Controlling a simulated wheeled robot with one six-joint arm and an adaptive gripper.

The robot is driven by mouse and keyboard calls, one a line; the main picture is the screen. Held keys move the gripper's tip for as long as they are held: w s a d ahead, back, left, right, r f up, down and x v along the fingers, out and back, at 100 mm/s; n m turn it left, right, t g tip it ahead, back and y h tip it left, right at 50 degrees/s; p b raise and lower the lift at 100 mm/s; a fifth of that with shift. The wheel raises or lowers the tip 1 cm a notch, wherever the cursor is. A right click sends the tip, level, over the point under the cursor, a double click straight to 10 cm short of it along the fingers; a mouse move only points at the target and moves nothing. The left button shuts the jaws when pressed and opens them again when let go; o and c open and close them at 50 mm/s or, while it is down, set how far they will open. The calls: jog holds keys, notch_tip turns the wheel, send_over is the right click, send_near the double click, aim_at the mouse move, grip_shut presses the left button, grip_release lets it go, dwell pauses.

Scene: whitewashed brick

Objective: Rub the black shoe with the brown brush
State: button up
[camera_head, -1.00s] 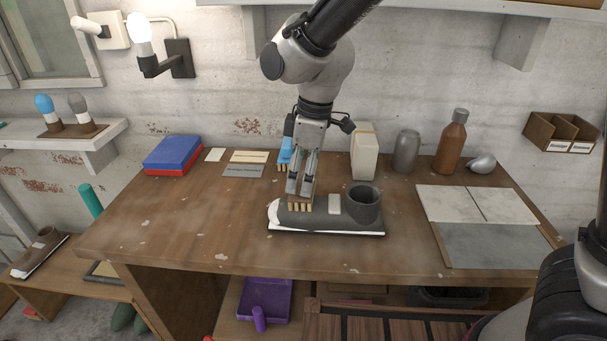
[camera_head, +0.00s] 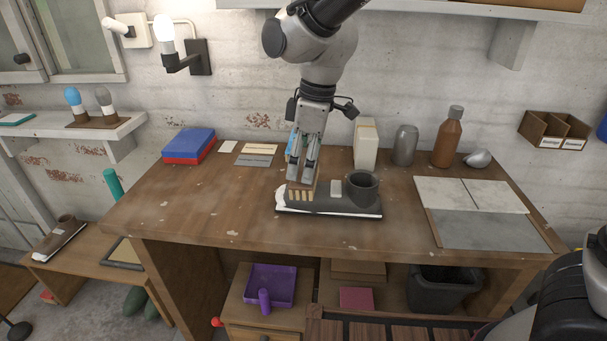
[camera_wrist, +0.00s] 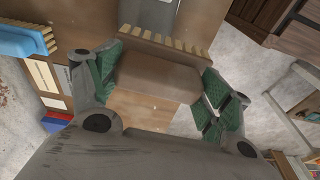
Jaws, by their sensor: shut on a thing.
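The black shoe (camera_head: 335,205) lies on the workbench with its white-edged sole down, toe to the left and round opening to the right. My gripper (camera_head: 302,176) is shut on the brown brush (camera_head: 301,187) above the toe end. The tan bristles point down at the shoe's upper and seem to touch it; exact contact is hard to tell. In the wrist view the brown brush (camera_wrist: 158,78) sits between the green finger pads, with part of the shoe (camera_wrist: 150,12) beyond its bristles. A blue brush (camera_wrist: 25,42) is partly hidden behind my gripper in the head view.
A white box (camera_head: 365,145), grey canister (camera_head: 404,146) and brown bottle (camera_head: 448,138) stand behind the shoe. Stone tiles (camera_head: 490,230) lie to the right. A blue and red box (camera_head: 188,146) sits at the back left. The bench left of the shoe is clear.

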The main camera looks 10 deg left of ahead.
jog(key=shift+r, duration=2.65)
jog(key=shift+a, duration=0.1)
